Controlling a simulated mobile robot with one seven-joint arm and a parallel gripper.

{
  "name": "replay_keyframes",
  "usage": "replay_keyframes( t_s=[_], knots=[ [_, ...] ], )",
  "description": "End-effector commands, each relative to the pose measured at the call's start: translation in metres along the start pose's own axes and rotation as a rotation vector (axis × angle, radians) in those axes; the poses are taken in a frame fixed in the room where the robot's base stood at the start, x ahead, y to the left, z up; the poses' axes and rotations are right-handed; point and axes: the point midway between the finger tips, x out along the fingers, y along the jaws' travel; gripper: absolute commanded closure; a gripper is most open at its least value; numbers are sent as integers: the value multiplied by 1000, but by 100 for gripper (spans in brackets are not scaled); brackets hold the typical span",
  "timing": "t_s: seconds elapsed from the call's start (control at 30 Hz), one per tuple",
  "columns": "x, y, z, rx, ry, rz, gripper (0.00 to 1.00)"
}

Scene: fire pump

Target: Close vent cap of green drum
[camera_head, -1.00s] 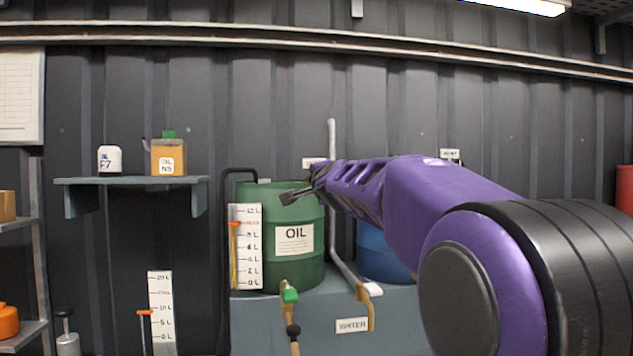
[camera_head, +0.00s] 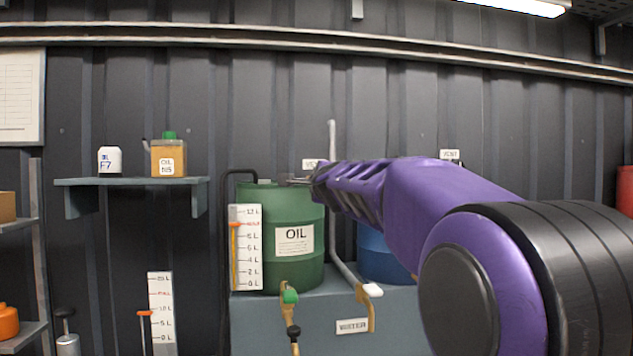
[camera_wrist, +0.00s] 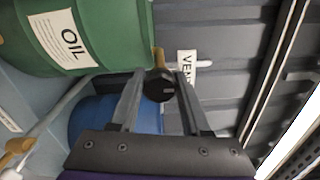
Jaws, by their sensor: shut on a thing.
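The green drum (camera_head: 285,240) with an OIL label stands on the grey tank, and its side also shows in the wrist view (camera_wrist: 105,30). In the wrist view a black round vent cap (camera_wrist: 159,85) sits by a brass stub at the drum's top edge. My gripper (camera_wrist: 160,88) is shut on the cap, with one finger on each side of it. In the head view my gripper (camera_head: 298,181) is at the drum's top right, and the cap is hidden there.
A blue drum (camera_head: 376,255) stands right of the green drum, partly behind my arm. A grey pipe (camera_head: 333,200) rises between them. A level gauge (camera_head: 246,247) stands at the green drum's left front. A shelf (camera_head: 130,181) with two containers is at left.

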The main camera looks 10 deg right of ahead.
Motion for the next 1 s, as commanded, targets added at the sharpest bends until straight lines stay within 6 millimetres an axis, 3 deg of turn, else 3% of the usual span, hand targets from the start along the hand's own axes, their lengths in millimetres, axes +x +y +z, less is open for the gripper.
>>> replay_keyframes(
  t_s=[0.2,0.23,0.4,1.0],
  knots=[
    [0,-2,0,2,1,-3,100],
    [0,-2,0,2,1,-3,50],
    [0,-1,0,1,0,-2,23],
    [-1,0,-1,0,0,-1,23]
  ],
)
